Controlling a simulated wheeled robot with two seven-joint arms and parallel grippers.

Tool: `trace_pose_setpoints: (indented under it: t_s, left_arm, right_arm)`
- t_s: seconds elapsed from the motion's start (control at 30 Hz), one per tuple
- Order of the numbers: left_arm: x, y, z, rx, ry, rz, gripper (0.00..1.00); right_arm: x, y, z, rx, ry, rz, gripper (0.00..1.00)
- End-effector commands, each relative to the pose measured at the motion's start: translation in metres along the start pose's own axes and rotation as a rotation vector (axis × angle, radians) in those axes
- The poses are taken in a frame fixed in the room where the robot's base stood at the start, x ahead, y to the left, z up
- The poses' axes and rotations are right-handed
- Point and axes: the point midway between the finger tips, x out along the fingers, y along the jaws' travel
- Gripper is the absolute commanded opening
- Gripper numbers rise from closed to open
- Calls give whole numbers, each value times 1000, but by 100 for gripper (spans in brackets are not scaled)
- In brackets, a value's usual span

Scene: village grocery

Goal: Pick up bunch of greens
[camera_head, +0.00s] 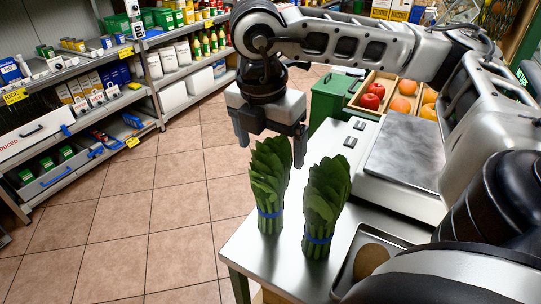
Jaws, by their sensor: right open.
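Two upright bunches of greens with blue bands stand side by side on a metal counter (255,268). The left bunch of greens (269,187) is near the counter's left edge. The right bunch of greens (325,208) stands just beside it, slightly nearer to me. My right gripper (271,138) points down with its fingers apart, above and around the top of the left bunch in the picture. Whether a finger touches the leaves cannot be told. My left gripper is out of view.
A weighing scale (406,152) sits on the counter behind the greens. A metal tray (349,262) holding a round brown item is at right. Fruit crates (352,101) and a green bin (330,101) stand behind. Stocked shelves (75,130) line the left; tiled floor between is clear.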

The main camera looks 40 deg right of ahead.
Motion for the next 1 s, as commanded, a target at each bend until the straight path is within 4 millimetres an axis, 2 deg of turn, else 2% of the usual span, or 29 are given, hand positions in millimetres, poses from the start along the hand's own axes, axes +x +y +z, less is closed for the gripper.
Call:
trace_pose_setpoints:
  t_s: [0.17, 0.4, 0.43, 0.47, 0.6, 0.7, 1.0]
  left_arm:
    - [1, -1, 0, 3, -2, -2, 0]
    - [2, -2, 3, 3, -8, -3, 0]
    - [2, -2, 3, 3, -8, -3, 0]
    - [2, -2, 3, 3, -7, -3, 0]
    - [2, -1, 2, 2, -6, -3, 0]
    - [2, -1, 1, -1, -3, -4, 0]
    - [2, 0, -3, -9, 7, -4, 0]
  right_arm:
    - [20, -1, 0, 1, 1, -2, 89]
    - [23, 0, 0, 1, 1, 0, 89]
    - [23, 0, 0, 1, 1, 0, 86]
    - [23, 0, 0, 1, 1, 0, 78]
    - [23, 0, 0, 1, 1, 0, 39]
    - [23, 0, 0, 1, 1, 0, 14]
    - [16, 1, 1, 2, 1, 4, 14]
